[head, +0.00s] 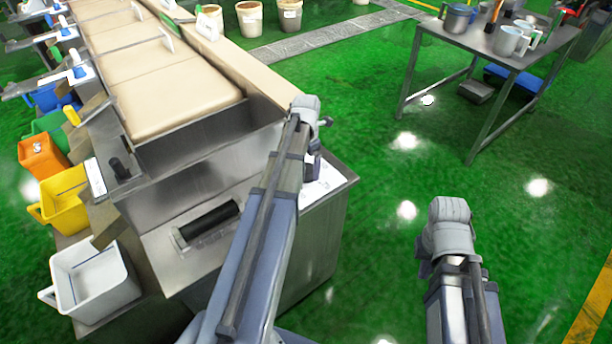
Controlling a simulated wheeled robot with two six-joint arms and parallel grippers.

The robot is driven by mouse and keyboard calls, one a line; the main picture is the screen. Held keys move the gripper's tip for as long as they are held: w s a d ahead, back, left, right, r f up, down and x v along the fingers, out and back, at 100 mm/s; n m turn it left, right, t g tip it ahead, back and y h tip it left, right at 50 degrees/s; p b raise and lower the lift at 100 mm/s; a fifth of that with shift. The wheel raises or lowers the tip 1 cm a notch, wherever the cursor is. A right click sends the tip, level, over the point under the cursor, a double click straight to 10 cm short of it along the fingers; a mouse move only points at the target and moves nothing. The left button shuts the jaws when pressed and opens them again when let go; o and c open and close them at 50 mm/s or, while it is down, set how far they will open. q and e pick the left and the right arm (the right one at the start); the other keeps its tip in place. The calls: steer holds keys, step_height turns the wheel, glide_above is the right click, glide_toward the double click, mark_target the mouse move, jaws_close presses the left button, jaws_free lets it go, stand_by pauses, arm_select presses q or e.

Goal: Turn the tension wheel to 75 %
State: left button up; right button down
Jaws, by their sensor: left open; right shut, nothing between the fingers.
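No tension wheel can be made out; part of the machine's front end (205,175) is hidden behind my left arm. My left arm reaches up across the machine's front right corner. Its fingers are hidden behind its own links, near a white sheet or label (325,182) on the machine's side ledge. My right arm is over the green floor at the lower right, clear of the machine, and its fingers do not show. A black cylindrical handle or roller (208,222) sits on the sloping front panel, left of my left arm.
A belt-like beige surface (165,90) runs back along the machine. Orange (42,160), yellow (66,195) and white bins (95,283) stand along its left side. A metal table (480,42) with mugs is at the upper right. Green floor between is free.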

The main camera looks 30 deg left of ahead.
arm_select(q)
steer(key=shift+f+b, duration=0.35)
steer(key=shift+f, duration=0.4)
arm_select(e)
steer(key=shift+f, duration=0.8)
arm_select(q)
steer(key=c, duration=1.3)
